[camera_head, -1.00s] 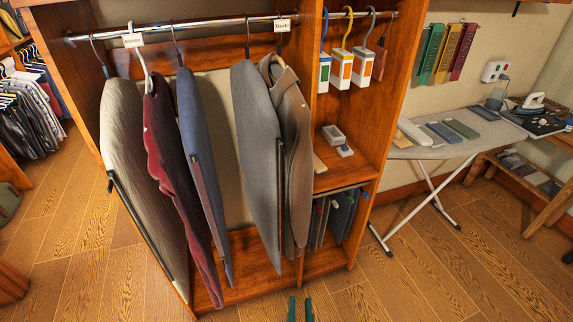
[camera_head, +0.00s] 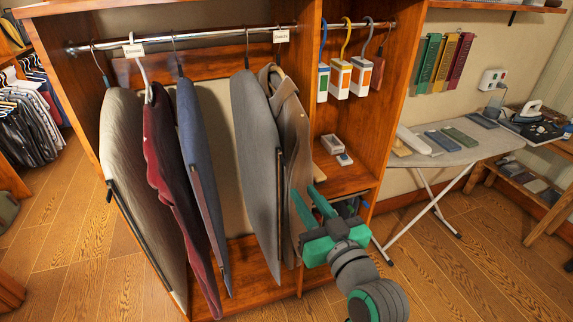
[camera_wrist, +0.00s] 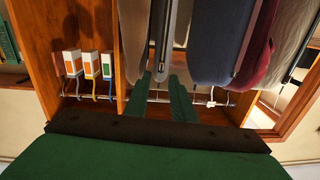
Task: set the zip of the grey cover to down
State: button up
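The grey cover (camera_head: 256,150) hangs from the rail in the middle of the closet bay, beside a grey-brown coat (camera_head: 292,130) on its right. A dark zip strip (camera_head: 281,200) runs down its right edge; the slider is too small to make out. My gripper (camera_head: 311,203) is in front of the coat's lower right, right of the zip and apart from the grey cover. Its two green fingers are spread with nothing between them. In the wrist view, which is upside down, my gripper (camera_wrist: 169,88) points toward the hanging covers, fingers parallel with a gap.
A beige-grey cover (camera_head: 136,170), a dark red garment (camera_head: 168,170) and a blue cover (camera_head: 197,170) hang to the left. Boxes on hooks (camera_head: 340,78) hang at the right, above a shelf (camera_head: 345,178). An ironing board (camera_head: 440,155) stands farther right. The floor in front is clear.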

aim_at(285, 163)
jog(key=r+x, duration=0.1)
jog(key=x, duration=0.9)
jog(key=shift+w+a+r+n+y, duration=0.3)
jog(key=shift+r+n, duration=0.1)
grip_shut()
dwell(1.2)
